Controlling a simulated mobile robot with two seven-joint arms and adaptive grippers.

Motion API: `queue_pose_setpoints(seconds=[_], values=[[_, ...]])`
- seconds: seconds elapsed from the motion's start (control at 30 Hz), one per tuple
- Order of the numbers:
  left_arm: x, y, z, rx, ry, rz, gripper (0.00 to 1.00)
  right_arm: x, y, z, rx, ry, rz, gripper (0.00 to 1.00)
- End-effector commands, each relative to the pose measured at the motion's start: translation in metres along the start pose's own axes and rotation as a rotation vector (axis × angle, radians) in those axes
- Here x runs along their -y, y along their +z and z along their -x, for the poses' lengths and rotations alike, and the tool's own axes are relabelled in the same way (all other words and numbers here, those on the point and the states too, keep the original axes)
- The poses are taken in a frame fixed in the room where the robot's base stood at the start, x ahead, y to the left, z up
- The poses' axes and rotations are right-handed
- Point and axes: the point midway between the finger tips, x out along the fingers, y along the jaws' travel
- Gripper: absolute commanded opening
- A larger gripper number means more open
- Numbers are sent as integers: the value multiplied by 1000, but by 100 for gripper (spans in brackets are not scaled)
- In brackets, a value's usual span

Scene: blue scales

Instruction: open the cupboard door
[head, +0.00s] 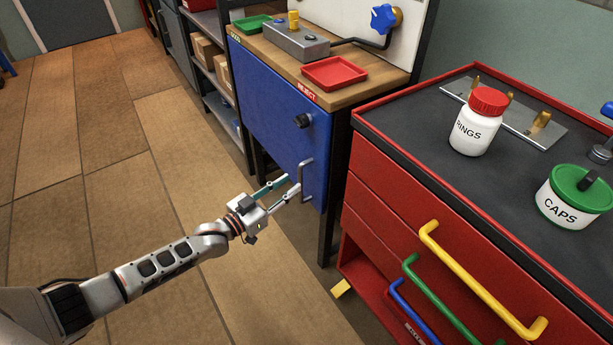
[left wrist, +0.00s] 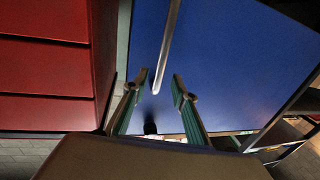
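The blue cupboard door (head: 275,115) is under the wooden worktop and looks shut. A grey vertical bar handle (head: 304,180) sits near its lower right edge, with a black round knob (head: 302,120) above. My left gripper (head: 293,187) is open, its two fingers pointing at the handle. In the left wrist view the handle (left wrist: 168,45) runs down to a spot between the fingertips (left wrist: 159,80), in front of the blue door (left wrist: 225,50). I see no firm contact; whether the bar is fully between the fingers, I cannot tell. My right gripper is not in view.
A red drawer cabinet (head: 400,185) with yellow, green and blue handles stands close on the right. A red tray (head: 334,72), a green tray (head: 252,23) and a grey box (head: 296,40) are on the worktop. Shelves stand behind left. The floor (head: 100,150) left of the door is clear.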

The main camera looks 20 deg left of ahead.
Motion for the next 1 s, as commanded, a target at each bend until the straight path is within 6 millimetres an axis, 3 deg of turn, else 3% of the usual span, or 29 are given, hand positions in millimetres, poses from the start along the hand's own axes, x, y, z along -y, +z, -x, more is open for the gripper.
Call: queue_pose_setpoints(seconds=[0.3, 0.73, 0.77, 0.87, 1.0], values=[[-2, 5, -44, 5, 0, 3, 27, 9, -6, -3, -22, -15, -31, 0], [-1, 2, -56, 2, 0, 1, 27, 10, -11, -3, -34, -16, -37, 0], [-1, 2, -56, 3, 0, 1, 24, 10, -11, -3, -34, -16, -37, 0], [-1, 2, -55, 3, 0, 1, 0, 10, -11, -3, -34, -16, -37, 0], [-1, 2, -55, 3, 0, 1, 0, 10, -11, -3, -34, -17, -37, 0]])
